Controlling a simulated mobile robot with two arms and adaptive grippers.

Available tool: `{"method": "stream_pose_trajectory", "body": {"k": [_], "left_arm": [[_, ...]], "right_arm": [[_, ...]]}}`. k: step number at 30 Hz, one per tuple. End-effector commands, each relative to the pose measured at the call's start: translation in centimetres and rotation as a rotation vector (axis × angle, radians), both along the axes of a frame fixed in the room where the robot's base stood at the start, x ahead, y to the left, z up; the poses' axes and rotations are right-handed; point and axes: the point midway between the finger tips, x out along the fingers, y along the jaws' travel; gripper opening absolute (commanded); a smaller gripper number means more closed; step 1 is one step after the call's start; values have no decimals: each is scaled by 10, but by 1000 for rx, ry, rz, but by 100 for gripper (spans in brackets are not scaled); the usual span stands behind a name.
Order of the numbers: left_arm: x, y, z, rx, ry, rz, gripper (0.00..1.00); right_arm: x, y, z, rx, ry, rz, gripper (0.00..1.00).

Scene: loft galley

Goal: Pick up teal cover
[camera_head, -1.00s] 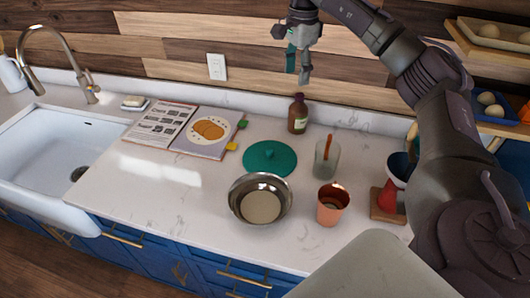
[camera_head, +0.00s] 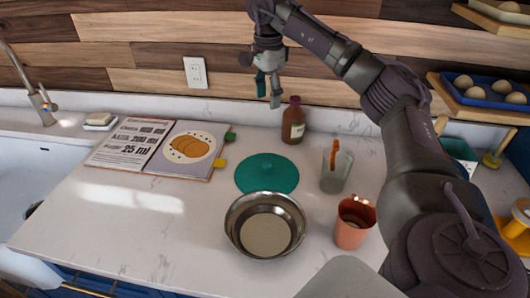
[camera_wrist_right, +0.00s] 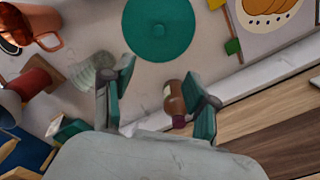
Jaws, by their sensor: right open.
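My right gripper (camera_head: 268,92) is raised above the back of the counter, behind the cover. In the right wrist view its two teal-padded fingers (camera_wrist_right: 160,102) are spread with nothing held between them. My left gripper is not in view.
A brown bottle (camera_head: 293,121) stands behind the cover, close below my right gripper in the picture. A glass (camera_head: 336,170) and a copper mug (camera_head: 353,222) stand to the right. An open recipe book (camera_head: 157,148) lies to the left. The counter's front left is clear.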

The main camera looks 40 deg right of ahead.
Motion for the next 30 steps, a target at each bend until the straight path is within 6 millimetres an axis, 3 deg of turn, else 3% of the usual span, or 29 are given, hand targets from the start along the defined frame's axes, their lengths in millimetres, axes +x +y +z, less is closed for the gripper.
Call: {"method": "stream_pose_trajectory", "body": {"k": [1,3,6,9,16,24,30], "left_arm": [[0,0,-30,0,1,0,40],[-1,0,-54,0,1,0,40],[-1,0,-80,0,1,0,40],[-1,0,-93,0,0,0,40],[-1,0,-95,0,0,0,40],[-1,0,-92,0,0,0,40],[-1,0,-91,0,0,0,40]], "right_arm": [[0,0,-30,0,0,0,58],[0,0,-54,0,0,0,58],[0,0,-79,0,0,0,58],[0,0,-93,0,-1,0,58],[-1,0,-109,-1,2,0,58],[-1,0,-160,0,3,0,58],[-1,0,-180,0,1,-1,58]]}}
